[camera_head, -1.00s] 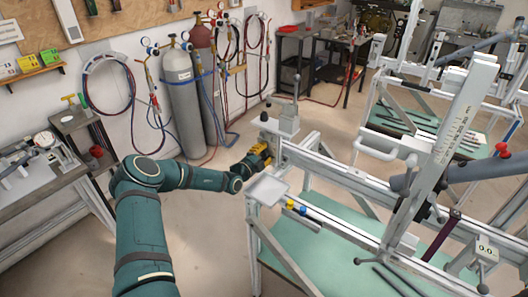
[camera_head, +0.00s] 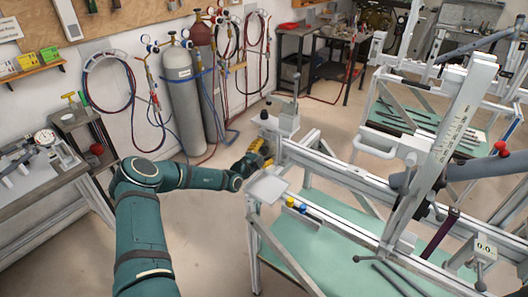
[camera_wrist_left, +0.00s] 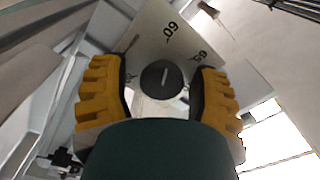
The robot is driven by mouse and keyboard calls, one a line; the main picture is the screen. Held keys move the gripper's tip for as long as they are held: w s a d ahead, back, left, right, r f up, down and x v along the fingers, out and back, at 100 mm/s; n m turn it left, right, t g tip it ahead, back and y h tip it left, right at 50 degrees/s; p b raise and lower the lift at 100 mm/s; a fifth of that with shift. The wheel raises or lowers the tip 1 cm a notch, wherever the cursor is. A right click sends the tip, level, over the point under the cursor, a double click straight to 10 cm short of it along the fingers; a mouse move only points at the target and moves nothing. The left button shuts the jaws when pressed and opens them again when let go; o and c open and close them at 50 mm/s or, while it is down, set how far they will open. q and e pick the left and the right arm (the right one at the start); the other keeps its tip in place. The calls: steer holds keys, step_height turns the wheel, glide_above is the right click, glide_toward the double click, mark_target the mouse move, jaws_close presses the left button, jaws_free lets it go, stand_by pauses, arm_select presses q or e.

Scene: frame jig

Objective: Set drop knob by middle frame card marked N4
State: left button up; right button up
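A dark round knob (camera_wrist_left: 163,78) with a pale line across its face sits on a pale plate (camera_wrist_left: 160,28) printed with numbers, one reading 60, in the left wrist view. My left gripper (camera_wrist_left: 162,80) is open, its yellow fingers on either side of the knob with gaps showing. In the head view my left gripper (camera_head: 262,155) is at the left end of the frame jig (camera_head: 345,178), where its fingers and the knob are too small to tell apart. I cannot read a card marked N4. My right gripper is not in view.
A small grey tray (camera_head: 267,188) is on the jig's near left corner, with a yellow and a blue knob (camera_head: 302,208) beside it. A tall slanted scale post (camera_head: 450,135) rises at the right. Gas cylinders (camera_head: 186,100) stand by the wall. Open floor lies left of the jig.

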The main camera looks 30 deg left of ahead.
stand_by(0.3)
arm_select(q)
steer(key=s+a, duration=0.1)
steer(key=s, duration=1.1)
stand_by(0.3)
